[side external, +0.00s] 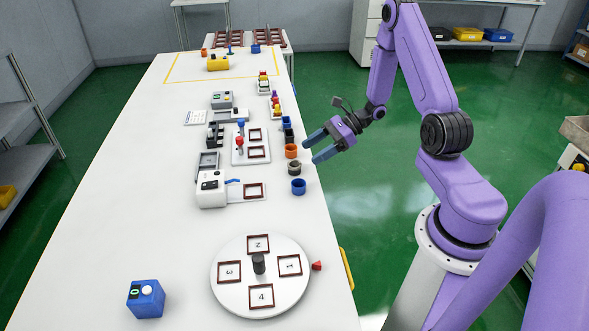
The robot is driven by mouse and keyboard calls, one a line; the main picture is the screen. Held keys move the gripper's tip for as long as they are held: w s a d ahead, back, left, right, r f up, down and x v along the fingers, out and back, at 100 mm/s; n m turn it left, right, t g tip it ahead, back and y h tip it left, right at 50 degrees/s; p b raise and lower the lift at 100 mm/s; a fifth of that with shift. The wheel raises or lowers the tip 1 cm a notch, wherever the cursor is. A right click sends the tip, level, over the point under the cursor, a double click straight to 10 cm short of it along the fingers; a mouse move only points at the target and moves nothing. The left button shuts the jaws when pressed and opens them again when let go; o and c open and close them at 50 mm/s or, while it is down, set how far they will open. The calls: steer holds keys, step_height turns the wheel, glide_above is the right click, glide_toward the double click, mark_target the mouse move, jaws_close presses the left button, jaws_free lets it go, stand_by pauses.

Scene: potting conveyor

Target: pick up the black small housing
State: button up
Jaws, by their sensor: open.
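A small black housing (288,135) stands on the white table near its right edge, in a line of small cup-like parts. A blue part (286,122) is just behind it and an orange cup (291,151) just in front. My gripper (309,151) has its two bluish fingers spread apart with nothing between them. It is to the right of the line, with its fingertips pointing left toward the orange cup. Its height above the table is hard to tell from this view.
A dark grey cup (294,168) and a blue cup (298,187) continue the line forward. Left of it are a fixture with red and blue knobs (239,142) and a white machine (211,189). A round numbered turntable (235,293) is at the front. The table's left side is mostly clear.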

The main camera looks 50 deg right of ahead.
mark_target(289, 168)
steer(key=shift+x, duration=3.75)
steer(key=shift+f, duration=0.15)
steer(key=c, duration=1)
